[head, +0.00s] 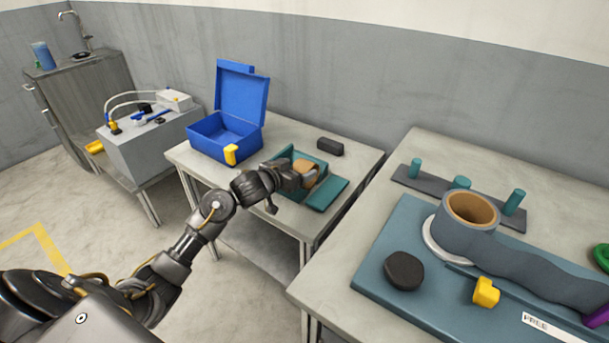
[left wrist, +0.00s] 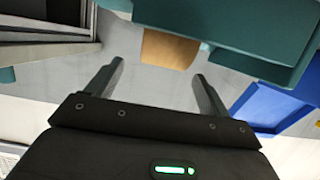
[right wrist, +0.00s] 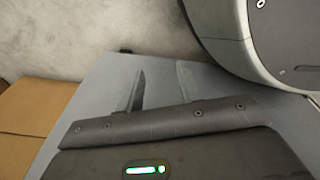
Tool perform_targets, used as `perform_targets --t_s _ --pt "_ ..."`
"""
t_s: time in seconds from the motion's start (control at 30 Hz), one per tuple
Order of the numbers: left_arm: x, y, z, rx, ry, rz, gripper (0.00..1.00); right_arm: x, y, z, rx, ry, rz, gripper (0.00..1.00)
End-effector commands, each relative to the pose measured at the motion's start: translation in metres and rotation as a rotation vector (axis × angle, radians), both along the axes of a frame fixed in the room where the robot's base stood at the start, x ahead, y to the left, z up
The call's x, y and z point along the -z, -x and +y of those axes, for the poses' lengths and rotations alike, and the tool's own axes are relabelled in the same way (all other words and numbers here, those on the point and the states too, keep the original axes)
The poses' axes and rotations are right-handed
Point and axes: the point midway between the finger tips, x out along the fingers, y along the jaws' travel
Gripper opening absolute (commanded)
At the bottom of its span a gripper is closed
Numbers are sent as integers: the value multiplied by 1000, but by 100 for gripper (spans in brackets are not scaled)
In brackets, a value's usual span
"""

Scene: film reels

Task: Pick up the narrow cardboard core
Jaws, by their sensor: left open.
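The narrow cardboard core is a small tan piece (head: 304,166) at a teal tray (head: 328,193) on the middle table in the head view. My left gripper (head: 297,179) is right at it and partly hides it. In the left wrist view the tan core (left wrist: 170,48) shows just beyond the gap between the fingers of my open left gripper (left wrist: 159,70), beside teal walls. I see no clear contact. My right gripper (right wrist: 160,70) shows only in the right wrist view, its fingers apart with nothing seen between them.
A blue open case (head: 228,130) with a yellow latch and a dark block (head: 330,147) share the middle table. The right table holds a teal board (head: 385,262), a grey reel with a wide cardboard core (head: 470,208), a black knob (head: 404,271) and teal pegs.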

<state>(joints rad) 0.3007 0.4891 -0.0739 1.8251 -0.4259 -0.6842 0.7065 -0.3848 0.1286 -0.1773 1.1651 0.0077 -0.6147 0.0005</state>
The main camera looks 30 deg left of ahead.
Motion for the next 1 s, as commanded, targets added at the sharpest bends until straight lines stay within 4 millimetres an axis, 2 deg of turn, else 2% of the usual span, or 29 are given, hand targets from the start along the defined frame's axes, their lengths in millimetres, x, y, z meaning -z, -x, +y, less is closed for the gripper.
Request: perform_targets --t_s 0.4,0.7,1.0 --pt "13 -46 -2 -2 2 0 80 -8 -14 6 1 -6 -7 36" --pt "14 -50 -3 0 -1 0 79 -12 -18 7 2 -8 -15 36" --pt "14 -49 -3 0 -1 0 40 -11 -15 7 5 -7 -11 36"
